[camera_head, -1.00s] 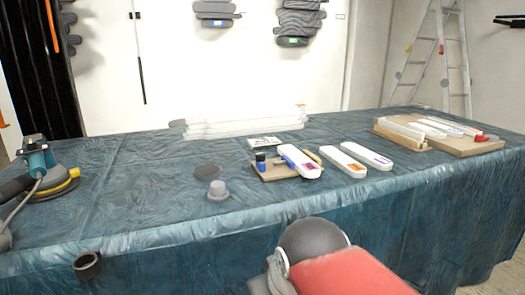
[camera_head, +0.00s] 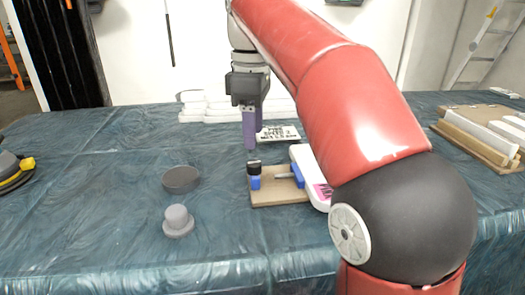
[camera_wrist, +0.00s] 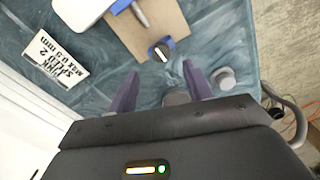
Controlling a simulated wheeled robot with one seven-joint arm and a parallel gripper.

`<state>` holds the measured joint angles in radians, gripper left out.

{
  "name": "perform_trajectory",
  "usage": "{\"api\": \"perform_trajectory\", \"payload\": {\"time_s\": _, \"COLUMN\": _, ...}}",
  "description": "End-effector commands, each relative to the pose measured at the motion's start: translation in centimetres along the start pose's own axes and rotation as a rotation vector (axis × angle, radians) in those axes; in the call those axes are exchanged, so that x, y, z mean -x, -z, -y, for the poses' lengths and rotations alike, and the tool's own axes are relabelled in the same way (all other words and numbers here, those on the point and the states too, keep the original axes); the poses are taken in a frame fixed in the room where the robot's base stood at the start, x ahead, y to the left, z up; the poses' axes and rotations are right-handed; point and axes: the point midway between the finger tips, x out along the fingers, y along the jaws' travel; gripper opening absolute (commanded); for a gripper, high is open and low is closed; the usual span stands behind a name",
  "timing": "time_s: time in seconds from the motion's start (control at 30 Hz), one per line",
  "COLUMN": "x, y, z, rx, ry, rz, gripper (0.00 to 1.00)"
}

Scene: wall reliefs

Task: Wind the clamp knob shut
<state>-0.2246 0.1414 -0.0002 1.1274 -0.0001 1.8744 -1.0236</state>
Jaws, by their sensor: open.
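The clamp knob (camera_head: 254,167) is black and sits at the left end of the blue clamp on a brown board (camera_head: 280,197). In the wrist view the knob (camera_wrist: 161,52) shows a white line on its face. The clamp's rod runs to a blue jaw (camera_head: 297,175) beside a white block with a pink label (camera_head: 322,190). My gripper (camera_head: 250,147) points down just above the knob in the head view. In the wrist view its purple fingers (camera_wrist: 162,70) are apart and empty, with the knob just beyond the gap between their tips. I see no contact.
A grey stepped knob (camera_head: 178,220) and a dark disc (camera_head: 181,179) lie left of the board. A printed card (camera_wrist: 56,58) reads "PINK SPEED 2 MAX 0.5 mm". White slabs (camera_head: 200,108) lie behind. My arm hides the table's right middle.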

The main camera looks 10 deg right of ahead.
Motion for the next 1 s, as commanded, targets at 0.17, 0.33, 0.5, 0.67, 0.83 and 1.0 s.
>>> {"api": "perform_trajectory", "payload": {"time_s": 0.17, "x": -3.3, "y": -0.1, "z": 0.1, "rx": -0.001, "ry": 0.001, "rz": 0.001, "gripper": 0.50}}
{"api": "perform_trajectory", "payload": {"time_s": 0.33, "x": -5.6, "y": -0.1, "z": 0.0, "rx": -0.002, "ry": 0.000, "rz": 0.000, "gripper": 0.50}}
{"api": "perform_trajectory", "payload": {"time_s": 0.5, "x": -6.7, "y": -0.1, "z": 0.0, "rx": -0.003, "ry": -0.002, "rz": 0.000, "gripper": 0.50}}
{"api": "perform_trajectory", "payload": {"time_s": 0.67, "x": -6.8, "y": -0.1, "z": 0.0, "rx": -0.003, "ry": -0.002, "rz": 0.000, "gripper": 0.50}}
{"api": "perform_trajectory", "payload": {"time_s": 0.83, "x": -6.7, "y": -0.1, "z": 0.0, "rx": -0.003, "ry": -0.002, "rz": -0.001, "gripper": 0.42}}
{"api": "perform_trajectory", "payload": {"time_s": 1.0, "x": -6.7, "y": -0.1, "z": 0.0, "rx": -0.003, "ry": -0.002, "rz": -0.001, "gripper": 0.20}}
